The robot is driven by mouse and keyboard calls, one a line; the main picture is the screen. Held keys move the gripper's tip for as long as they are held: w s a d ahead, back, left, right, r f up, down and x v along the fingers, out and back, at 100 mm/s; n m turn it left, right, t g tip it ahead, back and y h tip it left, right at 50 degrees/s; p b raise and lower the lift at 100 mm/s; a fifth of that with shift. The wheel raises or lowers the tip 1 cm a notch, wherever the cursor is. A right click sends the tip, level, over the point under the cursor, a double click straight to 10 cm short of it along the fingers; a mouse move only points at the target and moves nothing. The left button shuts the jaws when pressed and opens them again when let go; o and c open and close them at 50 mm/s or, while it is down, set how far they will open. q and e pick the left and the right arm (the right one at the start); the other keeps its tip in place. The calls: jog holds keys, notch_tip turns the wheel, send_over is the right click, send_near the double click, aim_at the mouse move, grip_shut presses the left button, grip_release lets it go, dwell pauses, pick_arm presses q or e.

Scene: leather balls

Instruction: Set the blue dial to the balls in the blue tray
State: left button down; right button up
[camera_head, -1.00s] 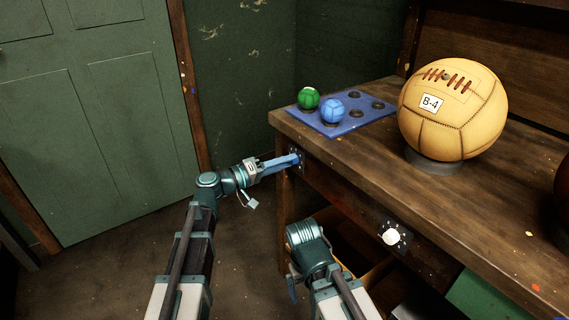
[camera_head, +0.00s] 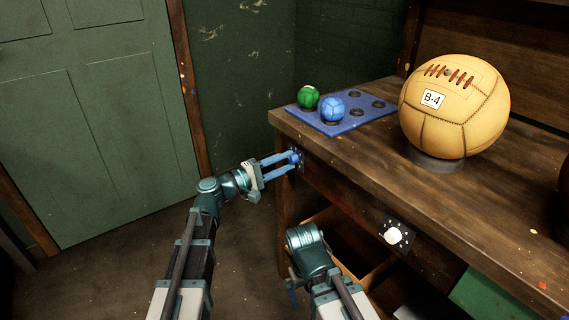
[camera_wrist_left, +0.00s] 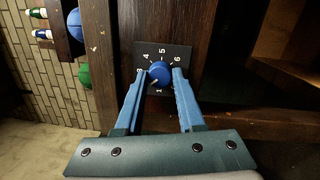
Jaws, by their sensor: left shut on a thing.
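The blue dial (camera_wrist_left: 160,73) sits on a dark numbered plate on the desk's front; its pale mark points down and left in the left wrist view, near the 1, exact setting unclear. My left gripper (camera_head: 291,160) is shut on the dial, one finger on each side; it also shows in the left wrist view (camera_wrist_left: 160,78). The blue tray (camera_head: 345,123) lies on the desk top above. It holds a green ball (camera_head: 308,96) and a blue ball (camera_head: 332,110); its other visible seats are empty. My right gripper (camera_head: 293,292) is low and mostly hidden.
A white dial (camera_head: 393,237) is on the desk front to the right. A large tan ball marked B-4 (camera_head: 455,105) rests on a stand on the desk (camera_head: 365,155). An open shelf space lies below. The floor left of the desk is clear.

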dwell(0.3)
pick_arm(q)
jog(key=c, duration=0.5)
grip_release()
jog(key=shift+a, duration=0.15)
jog(key=b+v, duration=0.1)
jog(key=v, duration=1.2)
jog(key=shift+s+a+f, duration=0.15)
jog(key=shift+s+a, duration=0.05)
jog(key=shift+s, duration=0.1)
jog(key=shift+d, duration=0.1)
